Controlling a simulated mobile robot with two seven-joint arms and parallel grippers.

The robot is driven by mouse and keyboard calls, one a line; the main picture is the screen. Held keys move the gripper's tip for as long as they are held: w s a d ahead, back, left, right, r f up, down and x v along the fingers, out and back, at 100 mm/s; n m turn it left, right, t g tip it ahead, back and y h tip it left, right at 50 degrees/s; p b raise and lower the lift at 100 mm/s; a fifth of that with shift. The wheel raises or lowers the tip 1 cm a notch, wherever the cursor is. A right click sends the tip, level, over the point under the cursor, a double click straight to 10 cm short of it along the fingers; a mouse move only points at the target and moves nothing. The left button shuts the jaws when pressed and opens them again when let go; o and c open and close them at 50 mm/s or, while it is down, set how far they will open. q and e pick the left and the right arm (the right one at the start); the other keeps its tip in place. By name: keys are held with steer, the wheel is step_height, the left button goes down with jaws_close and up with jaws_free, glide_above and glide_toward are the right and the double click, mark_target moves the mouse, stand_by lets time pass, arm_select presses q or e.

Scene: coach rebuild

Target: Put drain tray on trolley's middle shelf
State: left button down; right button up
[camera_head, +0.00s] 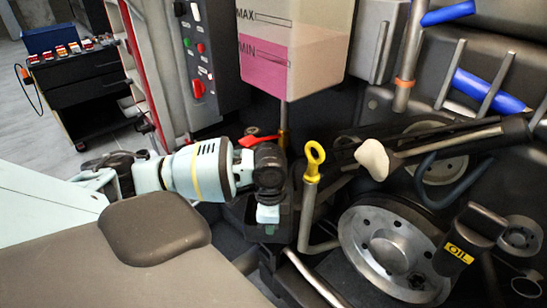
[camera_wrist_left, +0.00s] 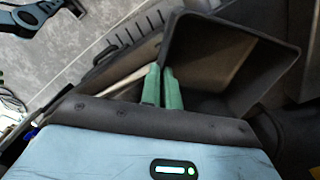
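The drain tray (camera_wrist_left: 232,62) is a dark, open, box-like container at the right of the left wrist view. In the head view a dark part of it (camera_head: 288,218) shows low in the engine bay, largely hidden by my gripper. My left gripper (camera_head: 268,216) reaches in from the left and points down at it. In the left wrist view the green fingers (camera_wrist_left: 162,88) are close together, with the tray's near wall between them. The trolley (camera_head: 85,82) stands far off at the upper left; its middle shelf cannot be made out clearly. My right gripper is not in view.
A yellow-handled dipstick (camera_head: 314,160), a pulley wheel (camera_head: 385,250) and an OIL-labelled cap (camera_head: 467,245) crowd the right. A reservoir (camera_head: 296,45) hangs above. A blue bin (camera_head: 50,38) and small red items top the trolley. Grey floor (camera_head: 28,130) lies open beside it.

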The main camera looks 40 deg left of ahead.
mark_target(273, 242)
arm_select(q)
steer(key=shift+w+d, duration=0.1)
steer(key=shift+w, duration=0.1)
steer(key=shift+w+d+f, duration=0.15)
steer(key=shift+f, duration=1.6)
steer(key=shift+f, duration=0.1)
steer(key=c, duration=1.6)
jaws_free()
steer(key=shift+c, duration=0.2)
